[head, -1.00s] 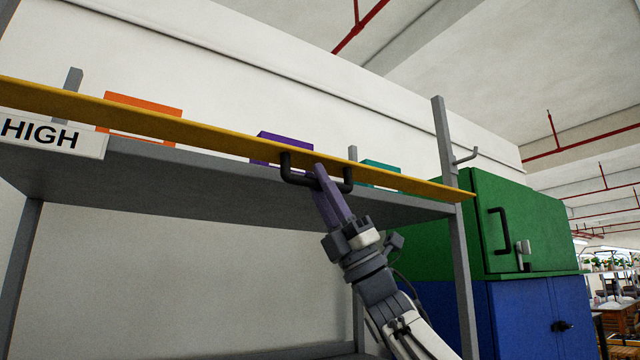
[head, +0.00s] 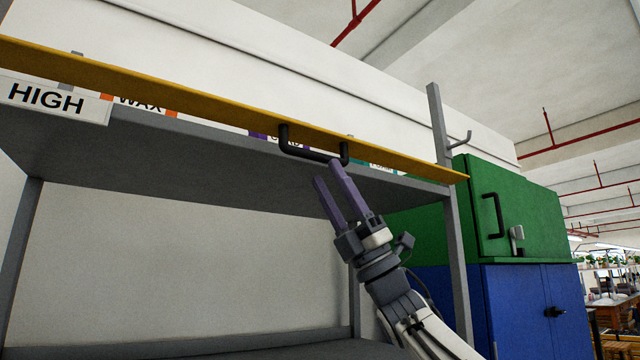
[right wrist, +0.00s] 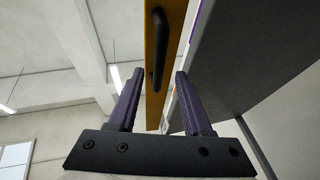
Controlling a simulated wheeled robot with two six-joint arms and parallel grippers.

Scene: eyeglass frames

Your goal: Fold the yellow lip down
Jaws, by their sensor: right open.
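The yellow lip (head: 220,104) runs along the front of the high shelf. It stands above the shelf's front edge, with a gap below it where parts of bin labels show. A black handle (head: 312,156) is fixed to the lip; it also shows in the right wrist view (right wrist: 158,50). My right gripper (head: 328,172) is open and empty, its purple fingers just below the handle near its right end. In the right wrist view the handle and the lip lie ahead, between the fingers (right wrist: 160,74). Whether a finger touches the handle I cannot tell. My left gripper is not in view.
The grey shelf (head: 200,170) carries a "HIGH" sign (head: 52,98) at left and several bins, mostly hidden behind the lip. A grey post with a hook (head: 438,125) stands at right. Beyond it is a green and blue cabinet (head: 530,220). The space under the shelf is open.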

